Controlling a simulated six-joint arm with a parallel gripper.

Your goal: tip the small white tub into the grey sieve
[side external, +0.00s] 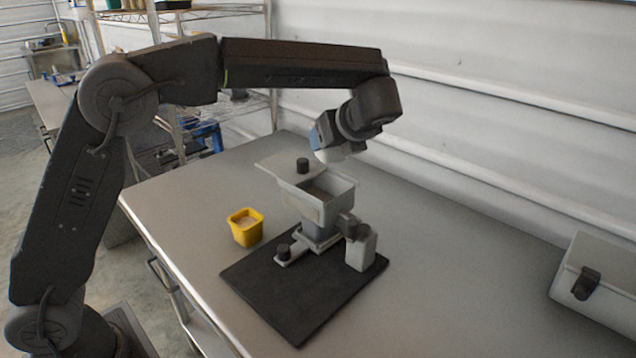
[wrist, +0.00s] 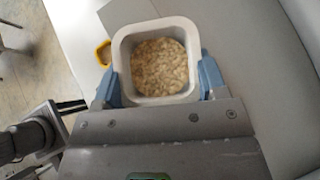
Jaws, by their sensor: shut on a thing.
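My gripper (side external: 322,140) is shut on the small white tub (wrist: 160,30), with a blue finger on either side of it. The wrist view shows the tub full of pale, flaky material. In the side view only a little of the tub (side external: 331,155) shows below the fingers, above the back of the grey hopper. The grey hopper (side external: 325,211) stands open-topped on its stand, with some brownish material inside. I cannot make out a separate grey sieve; it may be this open top.
A yellow tub (side external: 246,232) with pale contents stands on the table left of the hopper; its rim shows in the wrist view (wrist: 103,53). The hopper stands on a black mat (side external: 290,300). A grey case (side external: 597,285) sits at the right. The table's right side is mostly clear.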

